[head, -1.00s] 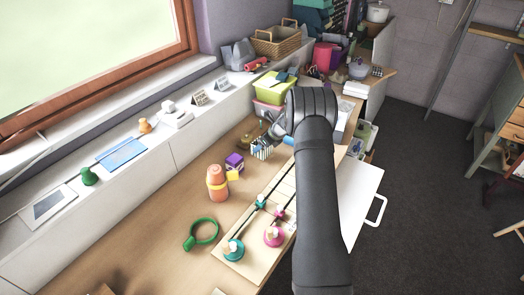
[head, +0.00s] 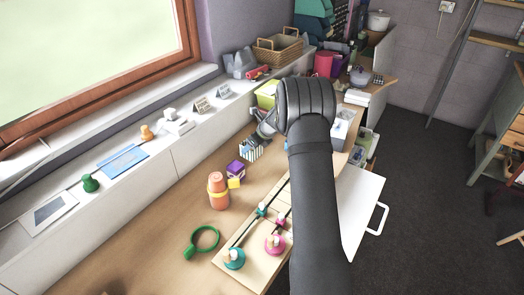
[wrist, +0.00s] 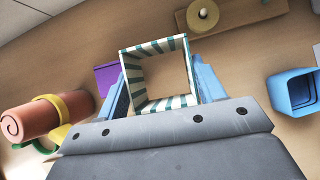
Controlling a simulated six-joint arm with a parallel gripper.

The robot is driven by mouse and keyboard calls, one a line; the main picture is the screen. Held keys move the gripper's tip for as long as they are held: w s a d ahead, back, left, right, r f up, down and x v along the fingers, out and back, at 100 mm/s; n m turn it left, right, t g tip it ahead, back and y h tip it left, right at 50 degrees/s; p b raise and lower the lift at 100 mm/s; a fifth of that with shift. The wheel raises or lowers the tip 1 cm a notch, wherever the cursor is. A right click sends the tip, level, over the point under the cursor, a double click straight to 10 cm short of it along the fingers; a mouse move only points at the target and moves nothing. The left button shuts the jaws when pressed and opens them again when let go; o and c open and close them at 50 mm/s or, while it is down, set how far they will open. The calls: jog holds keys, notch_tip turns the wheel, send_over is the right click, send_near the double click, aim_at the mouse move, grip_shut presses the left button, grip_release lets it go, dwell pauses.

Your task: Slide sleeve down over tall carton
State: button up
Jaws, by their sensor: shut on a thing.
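The sleeve is an open square tube with green and white stripes. My gripper (wrist: 160,85) is shut on the sleeve (wrist: 181,102), one blue finger on each side. Only bare wooden table shows through the sleeve's opening. In the head view the sleeve (head: 250,150) is partly hidden by my gripper, above the table. A purple box (head: 236,167), likely the carton, stands left and nearer in the head view, apart from the sleeve. In the wrist view the purple box (wrist: 106,77) shows left of the sleeve, partly covered by a finger.
A green ring (head: 204,240) and a board with colored knobs (head: 248,262) lie nearer. A blue hollow holder (wrist: 292,93) is right of the sleeve.

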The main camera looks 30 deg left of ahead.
notch_tip(320, 180, up, 6)
send_over(235, 165)
jog(key=shift+d+f, duration=0.25)
jog(key=shift+f, duration=1.2)
jog(key=shift+d+f, duration=0.2)
jog(key=shift+f, duration=1.25)
jog(key=shift+f, duration=0.7)
jog(key=shift+f, duration=0.35)
jog(key=shift+f, duration=0.3)
jog(key=shift+f, duration=0.7)
jog(key=shift+f, duration=0.35)
jog(key=shift+f, duration=0.35)
